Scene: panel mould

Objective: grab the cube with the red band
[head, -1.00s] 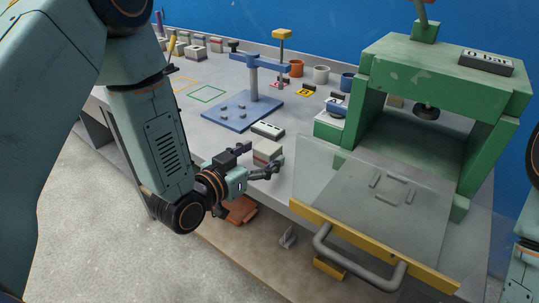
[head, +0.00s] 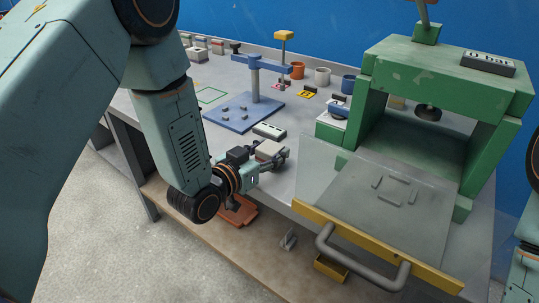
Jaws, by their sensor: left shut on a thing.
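The pale cube (head: 268,147) is at the front edge of the bench, left of the green press. Its light top shows in the head view, and most of its sides, where the red band was seen earlier, are now hidden by my gripper. My left gripper (head: 270,157) is around the cube and shut on it, with one finger on the near right side. I cannot tell whether the cube is clear of the bench top. Only a part of my right arm shows at the right edge; its gripper is out of view.
A green press (head: 443,62) with a grey plate and yellow-edged handle (head: 360,262) stands at right. Several blocks and cups stand at the back.

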